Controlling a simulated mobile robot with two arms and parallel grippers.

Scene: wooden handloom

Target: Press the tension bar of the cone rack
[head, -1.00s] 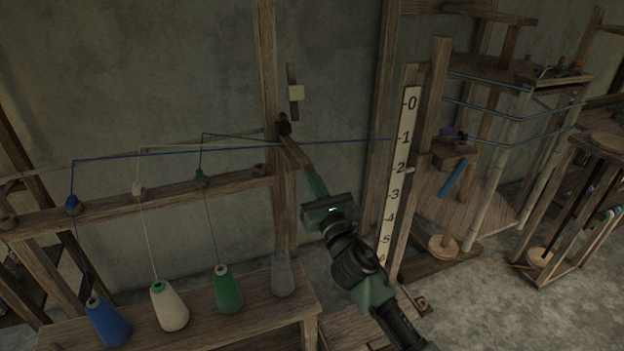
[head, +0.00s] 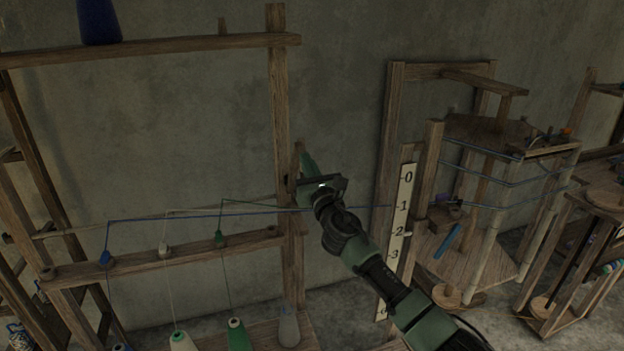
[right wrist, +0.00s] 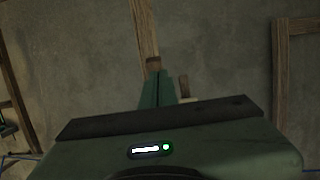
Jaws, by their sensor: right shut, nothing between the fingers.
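The cone rack (head: 170,266) stands on the left in the head view, with yarns running up from its cones through guides on its rail. A short wooden piece, seemingly the tension bar (head: 297,160), stands steeply at the rack's right post (head: 280,100). My right gripper (head: 305,157) is shut and empty, its fingertips pointing up right beside this piece. In the right wrist view the closed fingertips (right wrist: 158,75) lie just below a brown wooden end (right wrist: 153,63); I cannot tell whether they touch. The gripper body hides the bar's lower part. My left gripper is out of view.
A blue yarn (head: 150,218) runs right, behind my right arm, toward a numbered scale board (head: 401,210). A warping frame (head: 495,215) stands farther right. A small pale block (right wrist: 187,100) is right of the fingers. Bare wall lies behind.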

